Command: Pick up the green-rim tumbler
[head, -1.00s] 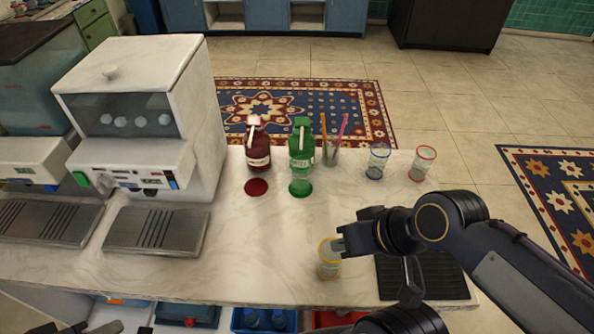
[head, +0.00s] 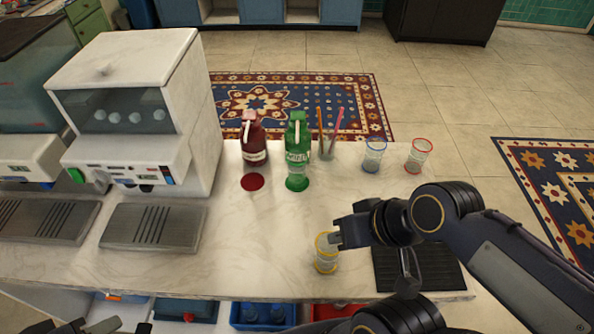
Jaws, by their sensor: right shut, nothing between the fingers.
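A clear glass tumbler that looks green-rimmed (head: 297,171) seems to stand on a green disc (head: 297,184), close in front of the green bottle (head: 298,142); the bottle and glass overlap, so its rim is hard to make out. My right gripper (head: 337,238) is shut and empty, beside the upper part of a yellow-rim tumbler (head: 325,256) near the counter's front edge. I cannot tell whether they touch. My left gripper (head: 88,327) shows only partly at the bottom left edge, far from the tumblers, and its opening is unclear.
A red bottle (head: 254,140) stands behind a red disc (head: 252,182). A cup with straws (head: 327,150), a blue-rim tumbler (head: 373,158) and a red-rim tumbler (head: 418,157) stand along the back. A white machine (head: 130,110) fills the left. The counter's middle (head: 250,235) is clear.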

